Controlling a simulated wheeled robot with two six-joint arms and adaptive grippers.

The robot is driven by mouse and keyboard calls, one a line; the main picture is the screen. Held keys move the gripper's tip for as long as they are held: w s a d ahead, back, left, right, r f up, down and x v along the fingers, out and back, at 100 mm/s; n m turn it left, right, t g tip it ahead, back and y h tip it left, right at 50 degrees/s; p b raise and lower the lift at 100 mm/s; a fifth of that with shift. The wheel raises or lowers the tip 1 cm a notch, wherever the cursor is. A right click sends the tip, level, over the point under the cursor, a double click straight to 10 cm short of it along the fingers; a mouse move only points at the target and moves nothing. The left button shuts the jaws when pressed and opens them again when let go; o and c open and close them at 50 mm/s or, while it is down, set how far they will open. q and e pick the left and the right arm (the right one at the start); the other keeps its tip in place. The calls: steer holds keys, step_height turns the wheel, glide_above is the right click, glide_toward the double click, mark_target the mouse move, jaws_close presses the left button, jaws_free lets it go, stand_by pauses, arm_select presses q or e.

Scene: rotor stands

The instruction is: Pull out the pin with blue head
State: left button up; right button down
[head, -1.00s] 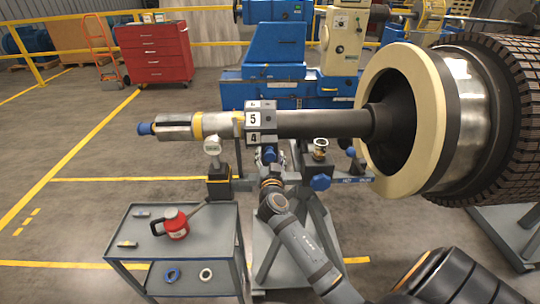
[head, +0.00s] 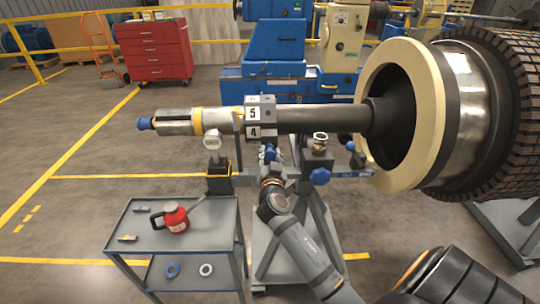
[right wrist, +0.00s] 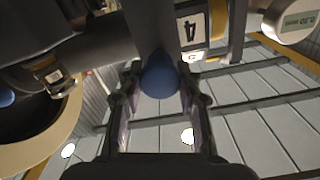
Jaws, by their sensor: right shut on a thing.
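The pin's shank is hidden. In the head view my right gripper (head: 270,160) is under the block marked 5 and 4 (head: 260,119) on the rotor shaft (head: 322,119). It is shut on the blue head, which shows there only as a small bluish patch. My left gripper is not in view.
The large rotor (head: 462,120) is at the right.

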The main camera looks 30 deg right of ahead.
steer(key=shift+s+a+f, duration=0.1)
steer(key=shift+s+a, duration=0.25)
steer(key=shift+s, duration=0.15)
steer(key=c, duration=0.9)
jaws_free()
steer(key=shift+o, duration=0.2)
steer(key=v, duration=0.7)
steer(key=shift+s, duration=0.2)
